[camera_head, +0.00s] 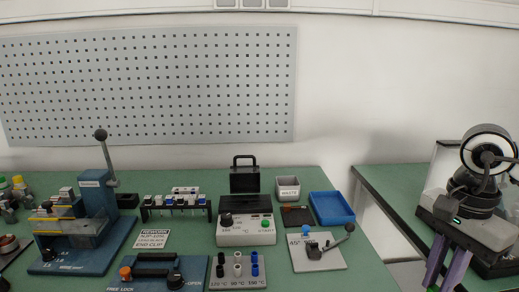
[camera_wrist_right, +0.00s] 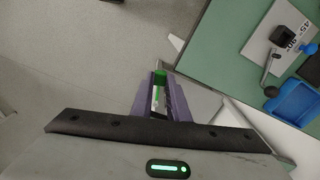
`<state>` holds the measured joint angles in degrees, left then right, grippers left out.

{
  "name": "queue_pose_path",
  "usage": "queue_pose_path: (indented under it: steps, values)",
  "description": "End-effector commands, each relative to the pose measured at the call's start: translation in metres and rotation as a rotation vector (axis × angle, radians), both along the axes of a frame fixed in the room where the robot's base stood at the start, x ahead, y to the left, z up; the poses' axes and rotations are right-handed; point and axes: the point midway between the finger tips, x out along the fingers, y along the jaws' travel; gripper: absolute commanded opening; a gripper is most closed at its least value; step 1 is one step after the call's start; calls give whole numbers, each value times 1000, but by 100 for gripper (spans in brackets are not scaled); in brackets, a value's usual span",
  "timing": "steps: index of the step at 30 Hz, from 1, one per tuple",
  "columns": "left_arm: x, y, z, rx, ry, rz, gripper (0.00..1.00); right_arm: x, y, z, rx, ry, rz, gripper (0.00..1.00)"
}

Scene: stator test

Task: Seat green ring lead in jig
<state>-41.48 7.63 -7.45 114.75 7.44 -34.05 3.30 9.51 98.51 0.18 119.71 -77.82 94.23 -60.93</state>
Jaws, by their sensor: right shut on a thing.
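My right gripper (camera_head: 447,272) hangs at the lower right of the head view, over the gap right of the main bench. In the right wrist view its purple fingers (camera_wrist_right: 160,98) are shut on a small lead with a green end (camera_wrist_right: 160,76) and a pale lower part. Most of the lead is hidden between the fingers. A white plate marked 45 (camera_head: 318,262), with a black block, a lever and a blue knob, sits at the bench's right front. It also shows in the wrist view (camera_wrist_right: 262,42), apart from the gripper. I cannot tell which fixture is the jig.
A blue tray (camera_head: 333,221) and a grey waste bin (camera_head: 288,195) stand behind the plate. A rack of leads (camera_head: 178,210), a white START unit (camera_head: 247,232) and a blue lever press (camera_head: 90,245) stand further left. A second green table (camera_head: 395,205) is at the right.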

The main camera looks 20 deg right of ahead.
Motion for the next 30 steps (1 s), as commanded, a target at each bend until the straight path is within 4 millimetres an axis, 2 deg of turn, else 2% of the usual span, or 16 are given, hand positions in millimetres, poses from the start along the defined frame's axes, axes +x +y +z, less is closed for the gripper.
queue_pose_path:
  steps: [23, 30]
  values:
    - [-8, 9, 4, -11, 39, 35, 31, -11, 9, -14, -4, 4, 178, 0]
    - [-10, 11, 6, -13, 47, 44, 31, -10, 21, -21, 6, -4, 282, 0]
